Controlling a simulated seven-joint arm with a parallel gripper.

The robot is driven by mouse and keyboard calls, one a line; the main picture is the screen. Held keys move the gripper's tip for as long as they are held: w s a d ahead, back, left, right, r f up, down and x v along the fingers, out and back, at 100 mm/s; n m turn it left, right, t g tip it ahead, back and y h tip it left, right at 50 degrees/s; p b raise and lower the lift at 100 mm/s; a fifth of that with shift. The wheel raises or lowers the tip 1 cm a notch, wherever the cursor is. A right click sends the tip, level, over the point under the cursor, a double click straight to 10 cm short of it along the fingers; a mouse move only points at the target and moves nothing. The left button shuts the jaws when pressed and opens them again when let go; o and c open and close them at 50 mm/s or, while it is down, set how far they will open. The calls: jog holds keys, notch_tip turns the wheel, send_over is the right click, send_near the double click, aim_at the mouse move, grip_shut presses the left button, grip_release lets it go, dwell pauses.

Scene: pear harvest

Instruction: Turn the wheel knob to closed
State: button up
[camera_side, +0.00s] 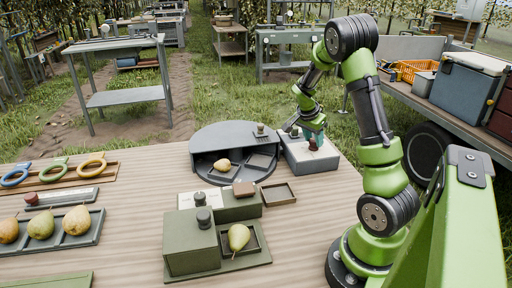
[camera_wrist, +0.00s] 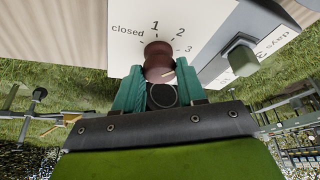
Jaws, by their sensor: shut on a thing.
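The wheel knob (camera_wrist: 158,58) is dark red and round, on a white panel (camera_wrist: 203,18) marked closed, 1, 2 and 3. It also shows in the side view (camera_side: 312,146) on top of a grey box (camera_side: 305,162). My gripper (camera_wrist: 158,80) is shut on the knob, with a teal finger on each side of it. In the side view my gripper (camera_side: 315,138) reaches down to it from above. A pale mark on the knob lies on its lower right side, away from the word closed; I cannot tell exactly which setting it indicates.
A grey-green lever or button (camera_wrist: 240,57) sits beside the panel. Left of the box is a round, partitioned tray (camera_side: 197,167) with a pear. A green box (camera_side: 190,247), a pear on a small tray (camera_side: 239,238) and ring-handled tools (camera_side: 52,170) lie further left.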

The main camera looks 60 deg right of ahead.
jog(key=n, duration=0.1)
jog(key=n+t, duration=0.1)
jog(key=n, duration=0.1)
jog(key=n+t, duration=0.1)
jog(key=n, duration=0.1)
jog(key=shift+s, duration=0.25)
jog(key=n+t, duration=0.1)
jog(key=n, duration=0.2)
jog(key=n+t, duration=0.1)
jog(key=n, duration=0.1)
jog(key=shift+s+d+n+y, duration=0.2)
jog(key=shift+n+y, duration=0.2)
jog(key=n+y, duration=0.1)
jog(key=n, duration=0.1)
jog(key=n+t, duration=0.1)
jog(key=n, duration=0.2)
jog(key=shift+d+n+y, duration=0.1)
jog(key=shift+n+y, duration=0.2)
jog(key=shift+y, duration=0.1)
jog(key=n+y, duration=0.1)
jog(key=n, duration=0.3)
jog(key=shift+d+n+t+y, duration=0.1)
jog(key=shift+n+t+y, duration=0.2)
jog(key=shift+t+y, duration=0.1)
jog(key=o, duration=1.1)
jog(key=shift+c, duration=0.2)
jog(key=v, duration=1.7)
